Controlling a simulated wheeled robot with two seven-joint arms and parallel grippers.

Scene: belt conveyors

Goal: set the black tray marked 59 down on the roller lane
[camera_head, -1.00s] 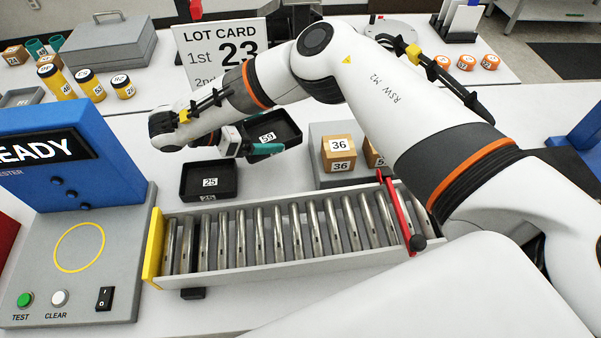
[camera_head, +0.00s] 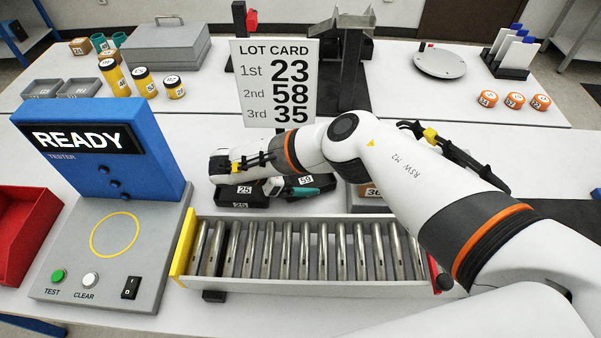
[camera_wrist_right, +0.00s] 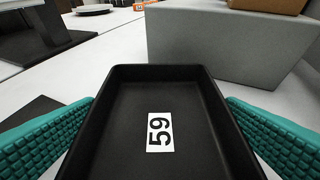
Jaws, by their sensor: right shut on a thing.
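The black tray marked 59 (camera_head: 318,179) is mostly hidden behind my right arm in the head view. The right wrist view shows its inside (camera_wrist_right: 155,92), with the 59 label facing up. My right gripper (camera_head: 290,188) is shut on this tray, with a teal finger pad at each side of it in the right wrist view (camera_wrist_right: 160,135). The tray is behind the roller lane (camera_head: 320,289), not over it. The lane's visible metal rollers are bare, and it has a yellow left end. My left gripper is out of view.
A black tray marked 25 (camera_head: 240,198) stands left of tray 59, behind the lane. A grey block (camera_wrist_right: 235,45) with boxes on it stands right of tray 59. The blue tester (camera_head: 100,150) is left of the lane. The lot card (camera_head: 275,85) stands behind.

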